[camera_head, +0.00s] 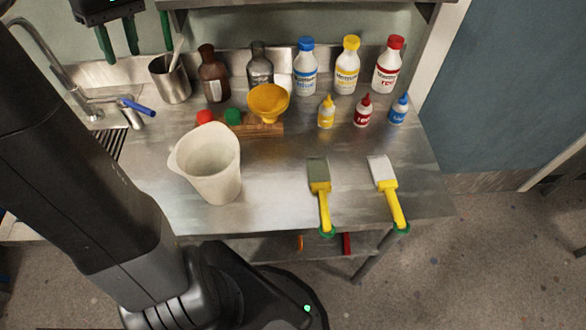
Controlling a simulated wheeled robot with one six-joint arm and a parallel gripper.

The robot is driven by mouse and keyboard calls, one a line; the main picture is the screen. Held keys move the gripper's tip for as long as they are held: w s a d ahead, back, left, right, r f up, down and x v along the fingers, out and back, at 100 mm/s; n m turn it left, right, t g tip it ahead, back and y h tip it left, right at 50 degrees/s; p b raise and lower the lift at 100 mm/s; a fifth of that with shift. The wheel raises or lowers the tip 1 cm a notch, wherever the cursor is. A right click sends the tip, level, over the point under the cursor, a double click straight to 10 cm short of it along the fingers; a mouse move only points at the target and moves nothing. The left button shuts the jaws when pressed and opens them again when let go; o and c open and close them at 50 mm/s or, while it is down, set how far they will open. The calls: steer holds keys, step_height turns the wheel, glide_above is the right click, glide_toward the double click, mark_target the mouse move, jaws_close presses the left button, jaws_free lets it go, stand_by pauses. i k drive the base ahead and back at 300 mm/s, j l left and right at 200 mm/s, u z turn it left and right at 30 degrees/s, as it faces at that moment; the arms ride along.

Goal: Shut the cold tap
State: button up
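The tap (45,50) is at the left, a silver curved spout over the back edge of the steel worktop. Its blue lever (138,107), the cold handle by its colour, sticks out to the right and slightly down. I cannot tell whether water runs; my dark arm hides much of the sink. My gripper (122,56) hangs at the top left, fingers pointing down. Its two dark green fingers stand apart with nothing visible between them. In the picture it is above the blue lever and apart from it.
A steel cup (170,82) and brown bottle (213,75) stand right of the lever. A white jug (210,165) stands in front. A yellow funnel (268,101) sits on a wooden rack. Several bottles line the back; two brushes (320,190) lie right. The front middle is clear.

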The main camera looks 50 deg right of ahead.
mark_target(123, 101)
steer(key=k, duration=0.75)
steer(key=k+j+u, duration=0.1)
steer(key=k, duration=0.6)
steer(key=i+l, duration=0.2)
steer(key=i, duration=0.25)
steer(key=i+l, duration=0.15)
steer(key=i, duration=0.25)
